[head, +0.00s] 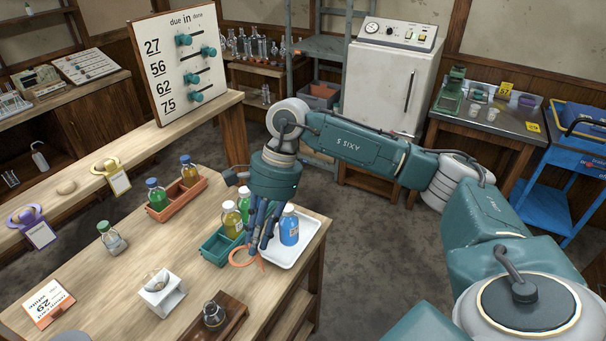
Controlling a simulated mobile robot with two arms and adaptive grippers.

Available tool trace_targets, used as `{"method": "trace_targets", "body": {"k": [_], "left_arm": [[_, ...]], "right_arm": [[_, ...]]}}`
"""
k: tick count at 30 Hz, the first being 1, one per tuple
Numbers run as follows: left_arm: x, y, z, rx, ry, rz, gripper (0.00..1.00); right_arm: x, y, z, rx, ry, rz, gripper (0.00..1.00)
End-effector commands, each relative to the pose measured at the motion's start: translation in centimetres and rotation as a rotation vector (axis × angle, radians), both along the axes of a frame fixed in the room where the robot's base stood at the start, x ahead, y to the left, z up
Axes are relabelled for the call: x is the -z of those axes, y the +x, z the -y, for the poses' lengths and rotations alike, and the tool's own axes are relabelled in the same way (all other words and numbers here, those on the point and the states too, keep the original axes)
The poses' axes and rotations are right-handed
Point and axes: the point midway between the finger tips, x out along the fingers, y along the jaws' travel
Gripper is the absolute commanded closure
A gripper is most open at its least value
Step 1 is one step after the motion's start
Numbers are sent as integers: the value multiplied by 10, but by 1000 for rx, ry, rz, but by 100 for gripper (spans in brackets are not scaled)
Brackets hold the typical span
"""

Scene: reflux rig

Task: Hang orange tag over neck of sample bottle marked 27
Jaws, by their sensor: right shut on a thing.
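The orange tag (243,257) shows as an orange ring under my right gripper, near the table's right edge. My right gripper (262,243) points down and is shut on the orange tag; its fingers hide part of it. A blue bottle (289,229) with a white cap stands upright on a white tray (302,252), just right of the fingers. A yellow bottle (231,218) and a green bottle (243,203) stand by a green rack (215,247), left of and behind the fingers. I cannot read which bottle is marked 27. My left gripper is out of view.
A red rack (168,210) holds two bottles farther left. A clear bottle (110,238), a white stand (162,291) and a dark wooden holder (218,322) are on the table. A board (178,65) lists 27, 56, 62, 75.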

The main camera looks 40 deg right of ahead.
Motion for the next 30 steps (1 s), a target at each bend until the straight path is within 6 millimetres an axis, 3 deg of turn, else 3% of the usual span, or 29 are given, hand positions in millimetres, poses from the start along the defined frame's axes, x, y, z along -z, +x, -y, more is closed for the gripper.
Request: {"method": "trace_targets", "body": {"k": [1, 6, 15, 21, 30], "left_arm": [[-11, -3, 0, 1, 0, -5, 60], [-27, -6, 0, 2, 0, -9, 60], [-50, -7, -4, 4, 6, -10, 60], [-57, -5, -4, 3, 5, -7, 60], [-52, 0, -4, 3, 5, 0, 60]], "right_arm": [[-1, 6, 10, 167, 0, 2, 100], [2, 34, 42, 706, -8, 24, 100], [-4, 69, 110, 1490, -35, 45, 100], [-8, 78, 141, 1775, -54, 46, 100], [1, 79, 147, 1823, -58, 46, 100]]}}
